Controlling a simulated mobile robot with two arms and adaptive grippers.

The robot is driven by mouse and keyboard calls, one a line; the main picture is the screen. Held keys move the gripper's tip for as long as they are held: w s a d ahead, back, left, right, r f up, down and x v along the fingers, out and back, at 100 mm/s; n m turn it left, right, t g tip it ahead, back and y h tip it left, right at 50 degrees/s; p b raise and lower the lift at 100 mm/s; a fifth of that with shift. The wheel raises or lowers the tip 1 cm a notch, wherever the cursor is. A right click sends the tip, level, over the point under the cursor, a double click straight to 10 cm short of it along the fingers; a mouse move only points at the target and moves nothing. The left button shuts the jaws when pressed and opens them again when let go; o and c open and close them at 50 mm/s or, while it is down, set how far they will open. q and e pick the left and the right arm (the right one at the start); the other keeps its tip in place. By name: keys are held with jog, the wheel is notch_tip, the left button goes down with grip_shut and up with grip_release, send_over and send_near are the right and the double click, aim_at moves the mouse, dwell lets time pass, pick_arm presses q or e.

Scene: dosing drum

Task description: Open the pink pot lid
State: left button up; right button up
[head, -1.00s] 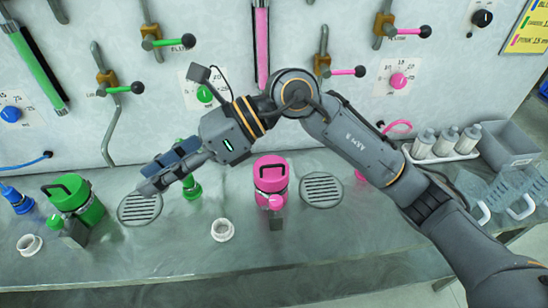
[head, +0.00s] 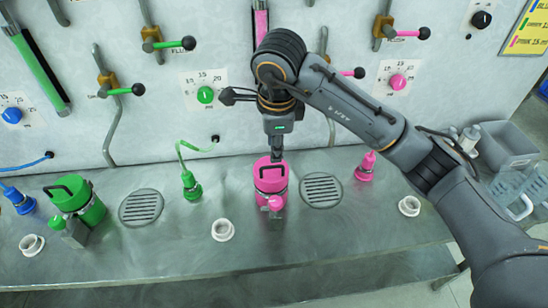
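The pink pot (head: 270,190) stands upright on the grey metal counter, with its pink lid (head: 264,167) seated on top. A small pink-knobbed fitting (head: 274,203) is on its front. My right gripper (head: 277,158) points straight down over the lid, its fingers at or just above the lid's top. The fingers are seen edge-on and cover the handle, so I cannot tell whether they are open or touch it. My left gripper is not in view.
A green pot (head: 80,205) with a black handle stands at the left. Round drain grates (head: 141,207) lie on either side of the pink pot, one of them close on its right (head: 321,190). White rings (head: 222,230) sit along the front. Green (head: 191,186) and pink (head: 365,167) nozzles stand behind.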

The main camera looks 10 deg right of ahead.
aim_at(274, 166)
jog(key=f, duration=0.2)
jog(key=f+p, duration=0.1)
jog(key=f, duration=0.1)
jog(key=w+f, duration=0.1)
jog(key=f, duration=0.1)
jog(key=shift+w+f, duration=0.1)
jog(key=shift+f, duration=0.15)
grip_shut()
